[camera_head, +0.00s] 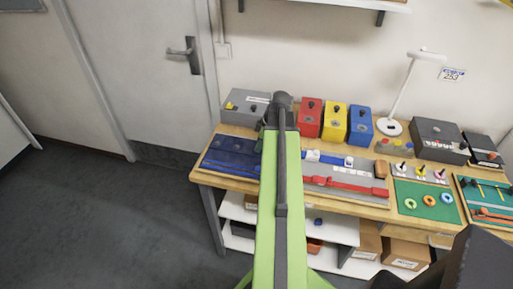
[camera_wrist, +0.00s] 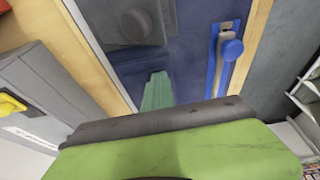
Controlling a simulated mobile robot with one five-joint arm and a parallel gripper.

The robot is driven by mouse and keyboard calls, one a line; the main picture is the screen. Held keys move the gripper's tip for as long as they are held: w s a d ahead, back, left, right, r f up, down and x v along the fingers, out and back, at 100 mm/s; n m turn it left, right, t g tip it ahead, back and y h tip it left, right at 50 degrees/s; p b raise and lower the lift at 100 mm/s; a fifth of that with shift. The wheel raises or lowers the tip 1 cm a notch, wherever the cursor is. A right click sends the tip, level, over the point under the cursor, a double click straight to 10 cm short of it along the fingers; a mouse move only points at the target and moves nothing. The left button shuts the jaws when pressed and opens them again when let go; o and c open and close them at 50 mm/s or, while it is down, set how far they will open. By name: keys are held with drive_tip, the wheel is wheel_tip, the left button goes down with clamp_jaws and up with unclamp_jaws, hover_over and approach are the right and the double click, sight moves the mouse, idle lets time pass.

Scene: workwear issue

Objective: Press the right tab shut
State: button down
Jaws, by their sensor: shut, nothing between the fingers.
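A dark blue garment panel (camera_head: 228,157) lies flat at the left end of the bench. In the wrist view the panel (camera_wrist: 188,60) fills the middle, with a bright blue strip and round blue knob (camera_wrist: 231,49) near one edge. A dark grey round shape (camera_wrist: 137,25) is blurred at the top; I cannot tell whether it is a tab. In the head view my own arm hides the gripper and the panel's right side.
A grey box (camera_head: 237,104) stands behind the panel. Red (camera_head: 310,118), yellow (camera_head: 334,121) and blue (camera_head: 361,126) boxes stand at the back. A grey board with red and blue straps (camera_head: 344,186) lies right of my arm. A white lamp (camera_head: 389,126) stands farther right.

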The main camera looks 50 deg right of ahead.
drive_tip(key=shift+w+a+r, duration=0.1)
drive_tip(key=shift+a+r, duration=0.1)
drive_tip(key=shift+r+p, duration=0.7)
drive_tip(key=shift+p, duration=0.1)
drive_tip(key=shift+r, duration=0.15)
drive_tip(key=a+p+v, duration=0.1)
drive_tip(key=p+v, duration=1.2)
drive_tip(key=shift+a+r, duration=0.35)
